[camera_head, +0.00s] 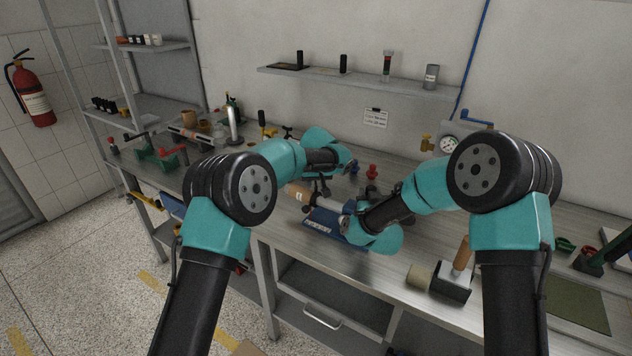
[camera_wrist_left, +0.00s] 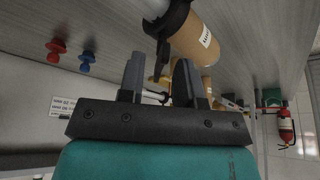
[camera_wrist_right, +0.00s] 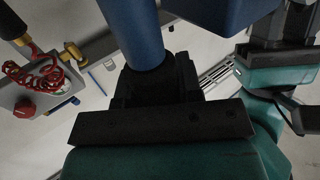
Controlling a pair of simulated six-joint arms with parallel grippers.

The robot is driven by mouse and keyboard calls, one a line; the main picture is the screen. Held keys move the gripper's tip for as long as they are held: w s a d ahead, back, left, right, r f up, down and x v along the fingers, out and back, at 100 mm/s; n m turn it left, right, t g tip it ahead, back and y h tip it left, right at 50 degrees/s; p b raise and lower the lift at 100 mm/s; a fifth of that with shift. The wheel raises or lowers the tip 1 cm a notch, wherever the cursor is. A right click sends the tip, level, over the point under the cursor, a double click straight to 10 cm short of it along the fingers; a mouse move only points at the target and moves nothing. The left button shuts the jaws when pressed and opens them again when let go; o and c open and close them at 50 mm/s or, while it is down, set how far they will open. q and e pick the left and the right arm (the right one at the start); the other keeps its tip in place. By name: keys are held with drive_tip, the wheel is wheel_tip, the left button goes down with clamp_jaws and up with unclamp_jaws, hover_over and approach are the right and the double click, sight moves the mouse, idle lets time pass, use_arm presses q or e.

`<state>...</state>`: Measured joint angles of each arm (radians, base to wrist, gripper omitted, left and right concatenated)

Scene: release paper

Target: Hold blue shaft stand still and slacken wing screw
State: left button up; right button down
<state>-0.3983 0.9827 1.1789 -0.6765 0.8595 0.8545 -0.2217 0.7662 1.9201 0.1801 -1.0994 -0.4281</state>
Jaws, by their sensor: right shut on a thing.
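The blue shaft stand (camera_head: 322,222) is on the bench and carries a shaft with a brown paper roll (camera_head: 298,192). My right gripper (camera_wrist_right: 158,85) is shut on the stand's blue round post (camera_wrist_right: 140,35). My left gripper (camera_wrist_left: 157,80) is open and empty beside the shaft. In the left wrist view the labelled paper roll (camera_wrist_left: 192,38) and a black part (camera_wrist_left: 168,28) on the shaft end show just above its fingers. The black part may include the wing screw, but I cannot tell its shape. In the head view, my arms partly hide the stand.
A red and a blue knob-like piece (camera_head: 371,171) stand behind the grippers. A black block with a wooden handle (camera_head: 452,278) sits at the right front. Tools and bottles crowd the back left. A wall shelf (camera_head: 350,80) hangs above.

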use_arm(q)
clamp_jaws()
idle(0.5)
drive_tip(key=shift+d+n+y, duration=0.1)
drive_tip(key=shift+n+y, duration=0.8)
drive_tip(key=shift+n, duration=1.5)
unclamp_jaws()
drive_tip(key=shift+r, duration=0.1)
drive_tip(key=v, duration=1.2)
drive_tip(key=shift+w, duration=0.25)
